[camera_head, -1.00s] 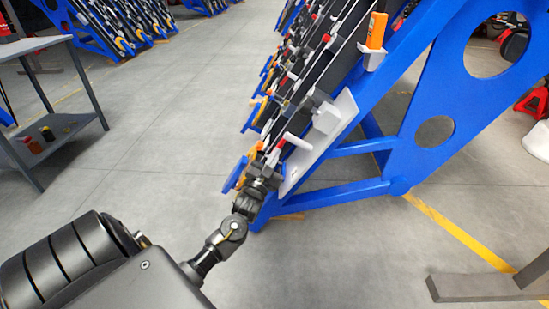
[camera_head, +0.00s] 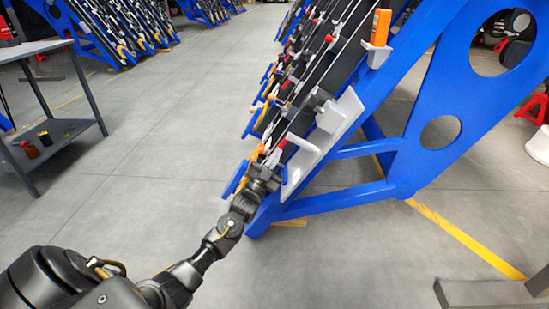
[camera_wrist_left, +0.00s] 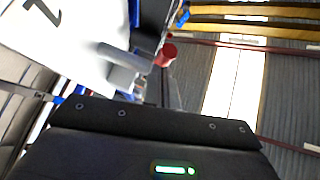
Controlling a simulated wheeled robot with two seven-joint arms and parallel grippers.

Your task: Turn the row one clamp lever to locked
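In the head view my left gripper (camera_head: 262,172) is at the lower end of the blue sloping rack, beside the white panel (camera_head: 318,142). A red-tipped lever (camera_head: 282,144) shows just above the gripper; it looks like a clamp lever. I cannot tell whether the gripper touches it. The gripper's fingers are too small and hidden to read. In the left wrist view the white panel (camera_wrist_left: 60,35) carries a dark mark like a 1. A grey lever part (camera_wrist_left: 125,60) and a red knob (camera_wrist_left: 166,53) show ahead of the dark gripper body. My right gripper is out of view.
The blue rack frame (camera_head: 440,90) fills the right, with several more clamps up its slope. An orange tool (camera_head: 380,28) stands in a holder on it. A grey table (camera_head: 30,48) stands at the left. The floor between is clear.

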